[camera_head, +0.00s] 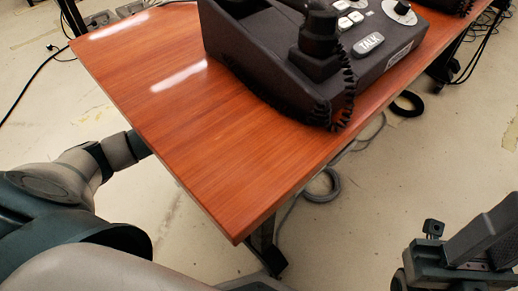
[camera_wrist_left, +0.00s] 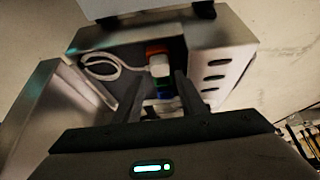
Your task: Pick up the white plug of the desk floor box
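In the left wrist view, the grey metal floor box (camera_wrist_left: 222,52) has its front open. Inside it, the white plug (camera_wrist_left: 160,68) sits below an orange part (camera_wrist_left: 156,49). A white cable (camera_wrist_left: 103,68) loops to the left of it. My left gripper (camera_wrist_left: 161,78) is open, with its two dark fingers reaching into the box on either side of the plug. I cannot tell if they touch it. In the head view, my left arm passes behind the table's left edge and its gripper is hidden. My right gripper (camera_head: 462,255) is at the lower right, away from the box; its opening is unclear.
The wooden table (camera_head: 190,110) fills the middle of the head view and carries a black paging phone (camera_head: 300,55). A metal flap (camera_wrist_left: 38,105) stands at the box's left. Cables (camera_head: 322,188) lie on the floor beneath the table. The floor at the right is mostly clear.

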